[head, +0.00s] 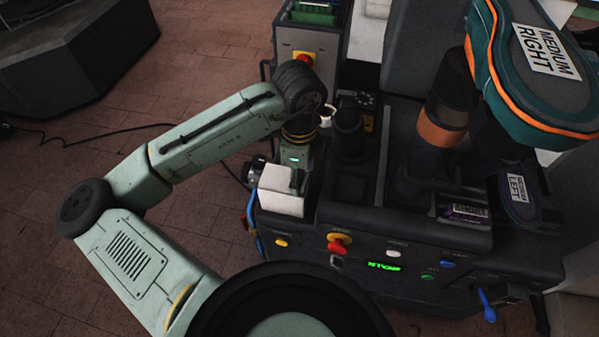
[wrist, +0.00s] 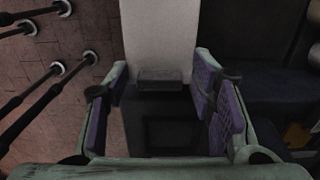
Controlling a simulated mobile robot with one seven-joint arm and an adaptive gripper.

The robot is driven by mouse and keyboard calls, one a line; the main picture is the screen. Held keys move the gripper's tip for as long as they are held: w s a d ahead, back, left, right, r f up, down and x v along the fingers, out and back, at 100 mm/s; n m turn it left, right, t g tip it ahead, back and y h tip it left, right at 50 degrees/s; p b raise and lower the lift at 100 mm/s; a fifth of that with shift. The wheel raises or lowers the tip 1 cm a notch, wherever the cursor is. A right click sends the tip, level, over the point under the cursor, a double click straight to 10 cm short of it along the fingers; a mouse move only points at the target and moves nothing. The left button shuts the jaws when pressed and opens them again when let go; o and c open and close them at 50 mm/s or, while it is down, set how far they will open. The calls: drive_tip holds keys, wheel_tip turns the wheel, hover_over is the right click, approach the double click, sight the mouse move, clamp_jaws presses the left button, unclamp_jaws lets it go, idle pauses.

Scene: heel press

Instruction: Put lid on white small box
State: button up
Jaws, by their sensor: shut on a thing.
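The white small box (head: 281,201) stands at the front left corner of the dark machine in the head view. My gripper (head: 297,181) is over its right part, pointing down, and hides some of its top. In the wrist view, my gripper (wrist: 163,80) has its purple-padded fingers on either side of a white surface with a small dark grey block (wrist: 161,80) on it. This white piece (wrist: 157,38) looks like the lid, and my gripper is shut on it. The area below the block is dark. I cannot tell whether the lid rests flat on the box.
The press's front panel has a red-yellow knob (head: 339,242) and a green display (head: 384,267) right of the box. A black cylinder (head: 348,133) stands behind. A teal shoe form (head: 535,70) is at upper right. Brick floor (head: 205,60) lies left.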

drive_tip(key=shift+f+b, duration=0.35)
drive_tip(key=shift+f, duration=0.2)
idle(1.4)
drive_tip(key=o, duration=0.9)
drive_tip(key=shift+o, duration=0.3)
drive_tip(key=o, duration=0.5)
drive_tip(key=shift+c, duration=0.2)
drive_tip(key=shift+r, duration=0.15)
drive_tip(key=shift+r+p, duration=3.05)
drive_tip(key=shift+r, duration=0.35)
